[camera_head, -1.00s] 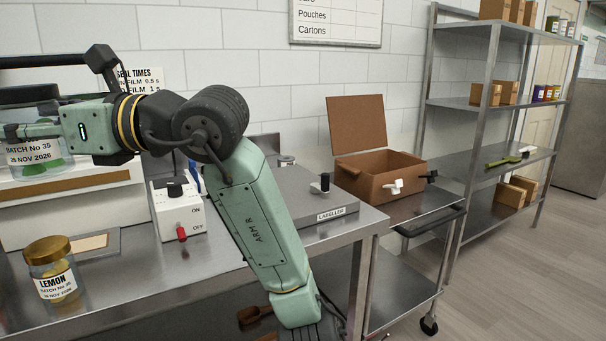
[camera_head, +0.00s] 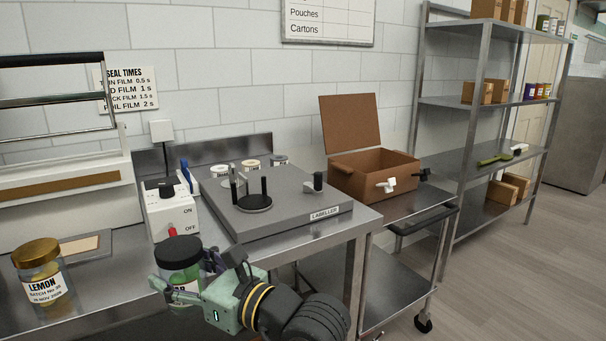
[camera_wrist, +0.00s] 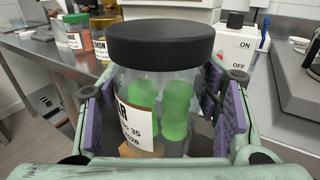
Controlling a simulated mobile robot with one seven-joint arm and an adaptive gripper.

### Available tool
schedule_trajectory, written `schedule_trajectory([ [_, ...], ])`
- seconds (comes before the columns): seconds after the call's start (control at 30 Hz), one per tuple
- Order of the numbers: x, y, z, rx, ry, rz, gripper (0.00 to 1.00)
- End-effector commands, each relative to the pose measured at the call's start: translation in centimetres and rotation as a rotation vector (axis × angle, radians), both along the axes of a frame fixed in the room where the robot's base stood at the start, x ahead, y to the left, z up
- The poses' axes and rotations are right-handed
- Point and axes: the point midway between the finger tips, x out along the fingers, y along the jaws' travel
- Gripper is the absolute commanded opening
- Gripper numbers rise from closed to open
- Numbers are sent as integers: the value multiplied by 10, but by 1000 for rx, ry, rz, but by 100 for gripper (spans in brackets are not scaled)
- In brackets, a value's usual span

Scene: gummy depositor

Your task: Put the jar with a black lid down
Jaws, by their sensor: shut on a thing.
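The jar with a black lid (camera_head: 179,262) is held in my gripper (camera_head: 190,283) at the front edge of the steel table. In the wrist view the jar (camera_wrist: 158,90) stands upright between the purple finger pads, with green gummies and a white label inside the grip. My gripper (camera_wrist: 160,118) is shut on it. Whether the jar's base touches the table cannot be told, as my gripper hides it in the head view.
A gold-lidded lemon jar (camera_head: 43,272) stands on the table to the left. A switch box (camera_head: 172,209) and the labeller (camera_head: 285,203) are behind. An open brown carton (camera_head: 372,175) sits on a trolley at right. Bare tabletop (camera_head: 115,290) lies between the jars.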

Motion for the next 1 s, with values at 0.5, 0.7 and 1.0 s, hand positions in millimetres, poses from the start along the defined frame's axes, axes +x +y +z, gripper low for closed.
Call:
schedule_trajectory([
  [0.5,30,-83,-140,8,13,-252,8],
  [0.7,47,-129,-218,8,20,-389,8],
  [1.0,75,-205,-342,2,12,-615,8],
])
